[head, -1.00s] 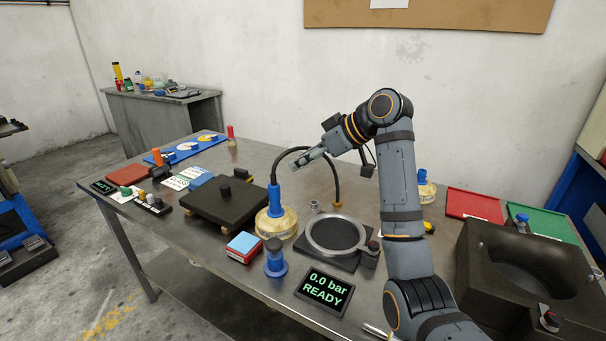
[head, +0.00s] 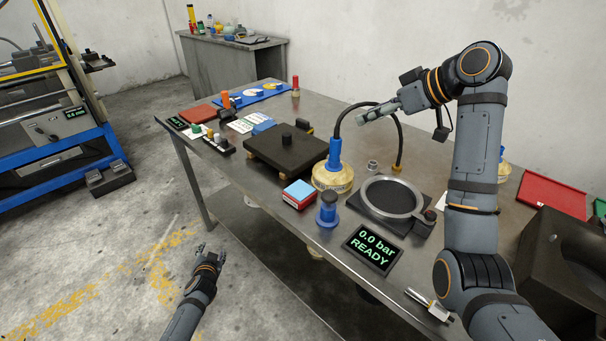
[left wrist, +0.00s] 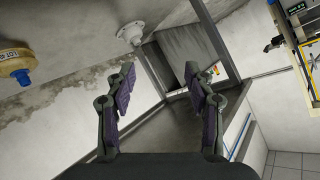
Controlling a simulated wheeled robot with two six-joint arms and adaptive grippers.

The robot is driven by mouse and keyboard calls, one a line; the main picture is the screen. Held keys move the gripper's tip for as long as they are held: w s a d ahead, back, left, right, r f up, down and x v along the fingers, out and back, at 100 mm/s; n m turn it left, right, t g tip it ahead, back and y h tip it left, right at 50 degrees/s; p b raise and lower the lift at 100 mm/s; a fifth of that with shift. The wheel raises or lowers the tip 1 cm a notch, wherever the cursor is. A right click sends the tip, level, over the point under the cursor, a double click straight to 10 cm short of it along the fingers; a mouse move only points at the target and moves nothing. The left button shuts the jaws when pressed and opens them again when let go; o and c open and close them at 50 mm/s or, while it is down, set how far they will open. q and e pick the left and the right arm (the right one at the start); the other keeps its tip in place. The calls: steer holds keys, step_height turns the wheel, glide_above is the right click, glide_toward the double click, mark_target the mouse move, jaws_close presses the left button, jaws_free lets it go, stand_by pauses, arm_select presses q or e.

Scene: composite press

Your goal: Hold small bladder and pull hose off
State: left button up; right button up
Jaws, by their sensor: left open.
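A yellow bladder (head: 333,178) with a blue neck (head: 334,153) stands on the table in the head view. A black hose (head: 398,132) arches from the neck to a brass fitting (head: 396,168). My right gripper (head: 366,115) is at the top of the hose arch; I cannot tell whether it grips the hose. My left gripper (head: 211,250) is open and empty, low in front of the table, well apart from the bladder. Its open fingers also show in the left wrist view (left wrist: 160,82). Another yellow bladder is partly hidden behind my right arm (head: 503,168).
Near the bladder stand a red-and-blue box (head: 299,194), a blue knob (head: 327,210), a ring fixture (head: 365,207) and a display (head: 373,248) reading 0.0 bar READY. A dark press block (head: 285,150) is to its left. Floor around my left gripper is clear.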

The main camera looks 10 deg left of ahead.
arm_select(q)
steer(key=w+r+m+t+y, duration=0.1)
steer(key=w+r+t, duration=0.3)
steer(key=r, duration=1)
steer(key=w+r+t+y, duration=0.1)
steer(key=w+r+t, duration=0.3)
steer(key=r, duration=1.1)
steer(key=d+r+m+t+h, duration=0.1)
steer(key=d+r+m+h, duration=0.3)
steer(key=d+m, duration=0.45)
steer(key=d+r+m+t+h, duration=0.1)
steer(key=d+r+m+h, duration=0.2)
steer(key=d+m+h, duration=0.55)
steer(key=m+g+h, duration=0.5)
steer(key=m+g, duration=0.2)
steer(key=m, duration=1.6)
glide_toward(331, 157)
steer(key=shift+a+r, duration=0.3)
steer(key=shift+a, duration=0.2)
steer(key=shift+s+d+f+m+g, duration=0.15)
steer(key=shift+d+f+m+g, duration=0.05)
steer(key=shift+m+g, duration=0.1)
steer(key=x, duration=1)
steer(key=shift+d, duration=0.15)
jaws_close()
